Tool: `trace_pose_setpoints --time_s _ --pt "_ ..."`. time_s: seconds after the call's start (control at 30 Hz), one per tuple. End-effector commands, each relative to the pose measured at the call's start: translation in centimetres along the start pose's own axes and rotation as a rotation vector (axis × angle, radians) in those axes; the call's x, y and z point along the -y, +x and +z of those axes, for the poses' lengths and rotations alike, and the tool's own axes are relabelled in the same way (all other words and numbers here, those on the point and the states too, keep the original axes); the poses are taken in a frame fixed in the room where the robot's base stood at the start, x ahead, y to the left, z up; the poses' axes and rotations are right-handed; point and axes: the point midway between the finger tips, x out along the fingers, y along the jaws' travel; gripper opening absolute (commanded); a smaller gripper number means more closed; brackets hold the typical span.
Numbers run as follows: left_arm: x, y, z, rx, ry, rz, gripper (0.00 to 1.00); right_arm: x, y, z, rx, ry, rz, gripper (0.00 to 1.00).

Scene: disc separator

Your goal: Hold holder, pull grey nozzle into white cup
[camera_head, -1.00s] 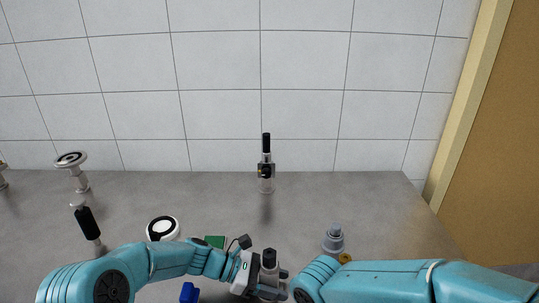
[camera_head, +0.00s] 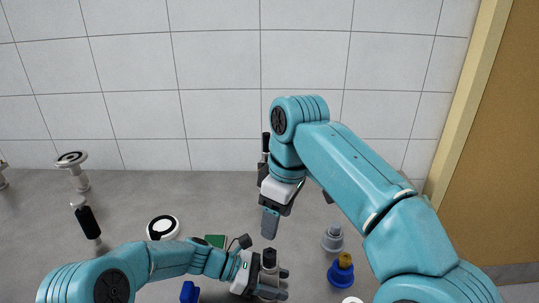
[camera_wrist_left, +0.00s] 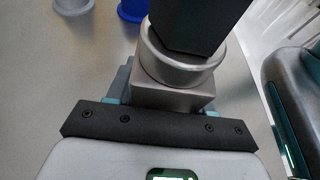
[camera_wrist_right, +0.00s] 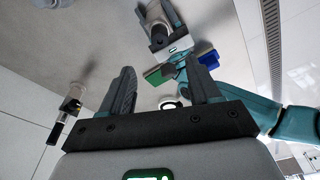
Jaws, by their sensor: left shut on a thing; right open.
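The holder (camera_head: 269,262), a metal body with a black top, stands upright near the front of the table. My left gripper (camera_head: 268,284) is shut on it; the left wrist view shows its square metal block and collar (camera_wrist_left: 180,70) between the fingers. A grey stepped piece (camera_head: 332,238), likely the grey nozzle, stands to the right of the holder. My right gripper (camera_head: 298,210) is open and empty, raised behind the holder; its spread fingers show in the right wrist view (camera_wrist_right: 163,88). A white round rim (camera_head: 352,300), perhaps the white cup, is cut off at the bottom edge.
A blue piece with a yellow top (camera_head: 341,272) stands in front of the grey one. A white disc with a black ring (camera_head: 163,228), a green block (camera_head: 215,241) and a blue block (camera_head: 189,292) lie left. The wall bounds the back.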

Motion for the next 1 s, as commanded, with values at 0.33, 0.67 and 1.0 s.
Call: trace_pose_setpoints --time_s 0.33,0.67,1.0 --pt "-0.1 0.0 -0.4 -0.006 -0.002 0.003 0.00 0.0 4.8 0.1 0.003 0.001 -0.003 0.62" --pt "-0.1 0.0 -0.4 -0.006 -0.002 0.003 0.00 0.0 9.9 0.1 0.001 0.001 -0.002 0.62" --pt "-0.1 0.0 -0.4 -0.006 -0.002 0.004 0.00 0.0 11.8 0.1 -0.002 0.001 0.000 0.62"
